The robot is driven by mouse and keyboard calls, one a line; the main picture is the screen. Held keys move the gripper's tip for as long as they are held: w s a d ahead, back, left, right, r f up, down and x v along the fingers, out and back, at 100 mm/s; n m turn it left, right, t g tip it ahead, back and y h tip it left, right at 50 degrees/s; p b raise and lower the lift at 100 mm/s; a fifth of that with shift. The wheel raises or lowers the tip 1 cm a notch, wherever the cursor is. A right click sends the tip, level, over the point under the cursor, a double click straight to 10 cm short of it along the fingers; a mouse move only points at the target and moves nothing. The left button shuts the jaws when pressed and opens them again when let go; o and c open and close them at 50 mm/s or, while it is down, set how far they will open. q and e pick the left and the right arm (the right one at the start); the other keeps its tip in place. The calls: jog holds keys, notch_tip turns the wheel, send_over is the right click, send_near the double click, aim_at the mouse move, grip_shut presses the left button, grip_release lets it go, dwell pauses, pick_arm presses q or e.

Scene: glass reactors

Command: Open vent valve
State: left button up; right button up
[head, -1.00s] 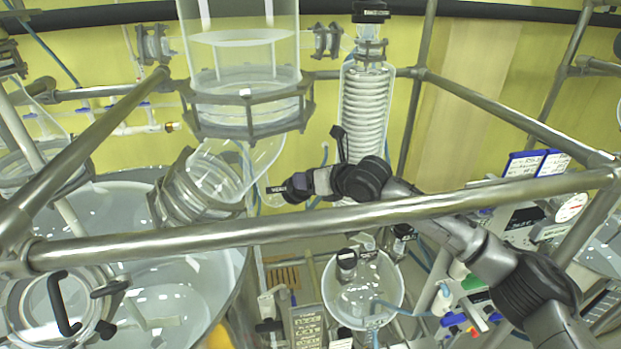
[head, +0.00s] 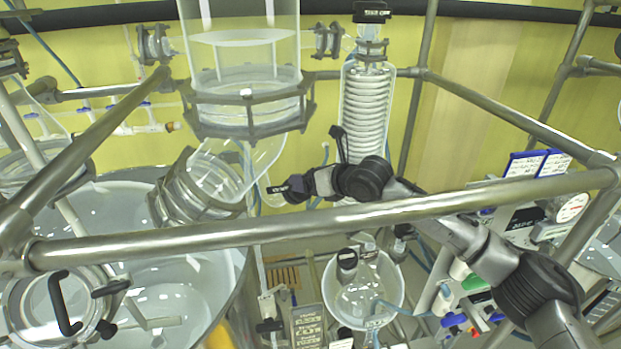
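A small black knob with white lettering (head: 278,189) sits at the side of the glass outlet below the large glass cylinder. The lettering is too small to read surely, so I cannot confirm that it is the vent valve. My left gripper is not in view.
A coiled glass condenser (head: 366,110) stands behind the wrist. A round glass flask (head: 362,290) is below it. A large glass vessel (head: 175,290) fills the lower left.

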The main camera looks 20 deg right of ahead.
jog(key=shift+s+d, duration=0.1)
jog(key=shift+s+d+r+b, duration=0.1)
jog(key=shift+s+d+b, duration=0.05)
jog(key=shift+s+b, duration=0.15)
jog(key=b+v, duration=0.2)
jog(key=v, duration=0.4)
jog(key=shift+s+r+b, duration=0.2)
jog(key=shift+b, duration=0.15)
jog(key=shift+d, duration=0.15)
